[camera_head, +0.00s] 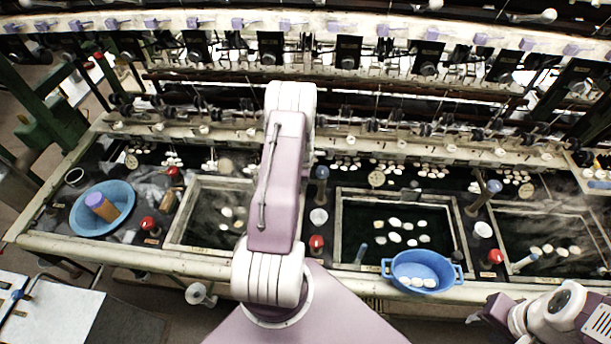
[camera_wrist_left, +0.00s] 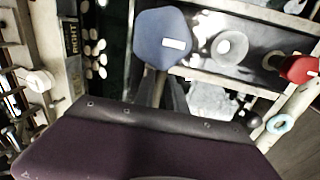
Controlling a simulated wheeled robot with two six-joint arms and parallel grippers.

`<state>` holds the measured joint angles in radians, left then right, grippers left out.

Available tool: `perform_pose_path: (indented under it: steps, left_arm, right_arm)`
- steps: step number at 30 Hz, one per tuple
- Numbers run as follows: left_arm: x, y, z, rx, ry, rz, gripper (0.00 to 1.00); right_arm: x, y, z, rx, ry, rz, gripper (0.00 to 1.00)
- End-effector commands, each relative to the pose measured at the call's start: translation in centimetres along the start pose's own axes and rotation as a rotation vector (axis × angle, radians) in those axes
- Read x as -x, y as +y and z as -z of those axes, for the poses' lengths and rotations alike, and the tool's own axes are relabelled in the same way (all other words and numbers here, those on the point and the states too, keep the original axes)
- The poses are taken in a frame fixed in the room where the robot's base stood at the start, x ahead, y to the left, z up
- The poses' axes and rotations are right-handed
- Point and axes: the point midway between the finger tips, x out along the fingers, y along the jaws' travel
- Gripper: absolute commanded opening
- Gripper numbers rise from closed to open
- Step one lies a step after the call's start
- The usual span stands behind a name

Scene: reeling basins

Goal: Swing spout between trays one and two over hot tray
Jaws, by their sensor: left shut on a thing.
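The spout between the left and middle trays has a blue-grey knob (camera_head: 322,172), just right of my left arm in the head view. In the left wrist view the same blue knob (camera_wrist_left: 162,35) stands on a short stem ahead of my left gripper (camera_wrist_left: 168,95), whose dark fingers are shut on the spout. The left gripper is hidden behind my arm in the head view. The left tray (camera_head: 178,222) and middle tray (camera_head: 338,235) hold dark water and white cocoons. Where the spout's outlet points is hidden. My right gripper (camera_head: 487,316) is low at the right, its fingers unclear.
A red knob (camera_head: 316,243) and white cup (camera_head: 318,216) stand close to the spout. A blue basin (camera_head: 422,268) sits on the middle tray's front edge; another blue basin (camera_head: 88,218) is at left. A second blue-topped spout (camera_head: 492,187) stands beside the right tray (camera_head: 503,250).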

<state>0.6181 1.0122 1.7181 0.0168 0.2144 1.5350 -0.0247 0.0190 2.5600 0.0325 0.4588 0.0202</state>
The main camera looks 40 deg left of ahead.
Motion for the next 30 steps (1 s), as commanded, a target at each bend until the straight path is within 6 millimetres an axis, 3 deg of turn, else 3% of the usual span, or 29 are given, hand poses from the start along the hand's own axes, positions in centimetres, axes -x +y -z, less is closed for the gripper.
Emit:
perform_pose_path:
  steps: [20, 21, 23, 30]
  left_arm:
    - [0.09, -0.03, 0.04, 0.054, 0.010, -0.002, 0.00]
    - [0.08, -0.03, 0.04, 0.054, 0.010, -0.002, 0.25]
    - [0.08, -0.04, 0.03, 0.053, 0.010, -0.002, 0.38]
    - [0.05, -0.10, 0.02, 0.051, 0.010, 0.000, 0.38]
  right_arm:
    - [0.40, -0.01, 0.04, 0.000, 0.000, 0.000, 0.36]
    - [0.40, -0.01, 0.04, 0.000, 0.000, 0.000, 0.36]
    - [0.40, -0.01, 0.04, 0.000, 0.000, 0.000, 0.36]
    - [0.39, -0.01, 0.04, 0.000, 0.000, 0.000, 0.36]
